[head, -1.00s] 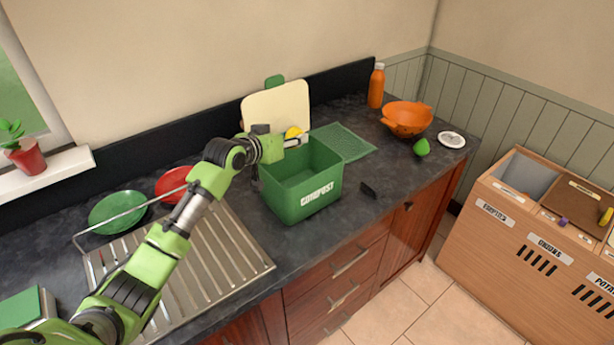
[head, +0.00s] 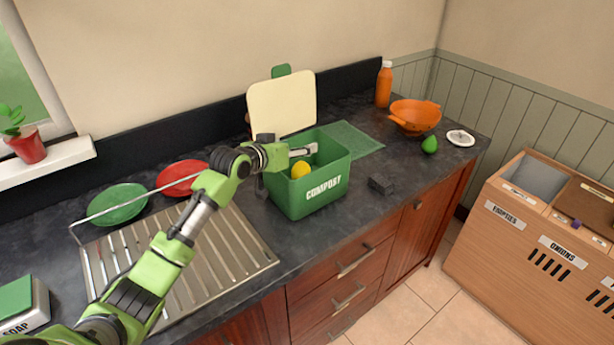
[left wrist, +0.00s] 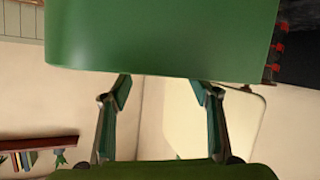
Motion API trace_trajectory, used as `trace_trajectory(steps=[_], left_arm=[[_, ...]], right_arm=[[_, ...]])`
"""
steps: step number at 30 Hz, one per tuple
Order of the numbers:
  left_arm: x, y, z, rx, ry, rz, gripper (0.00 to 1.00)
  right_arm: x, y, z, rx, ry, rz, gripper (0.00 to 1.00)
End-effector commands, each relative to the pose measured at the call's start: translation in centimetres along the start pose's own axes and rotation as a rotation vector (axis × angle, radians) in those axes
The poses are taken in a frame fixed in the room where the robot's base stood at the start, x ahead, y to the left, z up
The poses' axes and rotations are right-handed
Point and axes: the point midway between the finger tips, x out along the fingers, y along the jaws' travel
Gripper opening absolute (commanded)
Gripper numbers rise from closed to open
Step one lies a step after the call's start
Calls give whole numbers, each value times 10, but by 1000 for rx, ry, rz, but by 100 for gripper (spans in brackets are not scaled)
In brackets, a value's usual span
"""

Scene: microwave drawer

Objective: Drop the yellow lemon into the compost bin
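The yellow lemon (head: 301,170) is within the opening of the green compost bin (head: 322,190), just below my left gripper and apart from it. I cannot tell whether it is falling or resting. My left gripper (head: 308,150) is over the bin's mouth. In the left wrist view its fingers (left wrist: 163,92) are spread with nothing between them, so it is open. The bin's green wall (left wrist: 160,40) fills the top of that view. The bin's floor is partly hidden. My right gripper is not in view.
A cream cutting board (head: 281,105) leans behind the bin. A small dark block (head: 382,184) lies right of it. An orange colander (head: 414,116), orange bottle (head: 384,85), green fruit (head: 430,145) and white saucer (head: 460,138) stand farther right. A metal drainer (head: 190,255) lies left.

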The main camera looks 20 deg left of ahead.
Motion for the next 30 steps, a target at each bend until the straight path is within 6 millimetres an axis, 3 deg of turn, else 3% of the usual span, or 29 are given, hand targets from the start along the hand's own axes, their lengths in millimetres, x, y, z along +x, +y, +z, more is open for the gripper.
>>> trace_trajectory(steps=[4,14,30], left_arm=[[0,0,0,0,0,0,56],[-12,0,0,0,0,0,56],[-102,0,1,2,0,-1,56]], right_arm=[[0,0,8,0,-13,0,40],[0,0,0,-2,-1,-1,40],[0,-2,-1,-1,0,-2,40]])
